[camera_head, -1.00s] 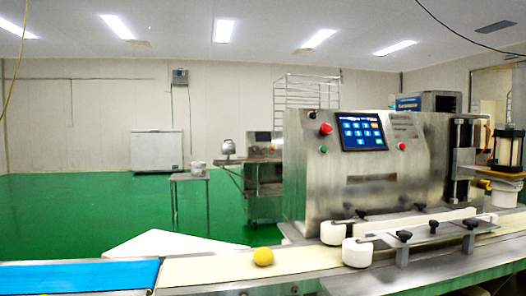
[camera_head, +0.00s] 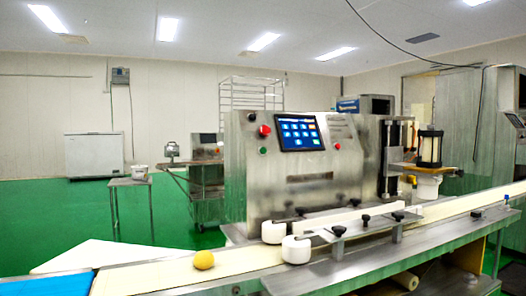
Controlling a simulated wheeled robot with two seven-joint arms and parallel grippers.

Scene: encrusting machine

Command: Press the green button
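The green button (camera_head: 263,151) is a small round knob on the front of the steel encrusting machine (camera_head: 251,185). It sits left of the lit touchscreen (camera_head: 299,133). A larger red button (camera_head: 264,131) is just above it, and a smaller red button (camera_head: 337,147) is right of the screen. Neither of my grippers shows in the head view, so nothing of mine touches the panel.
A conveyor with a cream belt (camera_head: 160,275) and a blue section (camera_head: 50,285) runs in front of the machine. A yellow ball (camera_head: 204,260) lies on the cream belt. White rollers (camera_head: 296,249) stand beside the machine's base. Green floor is open at the left.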

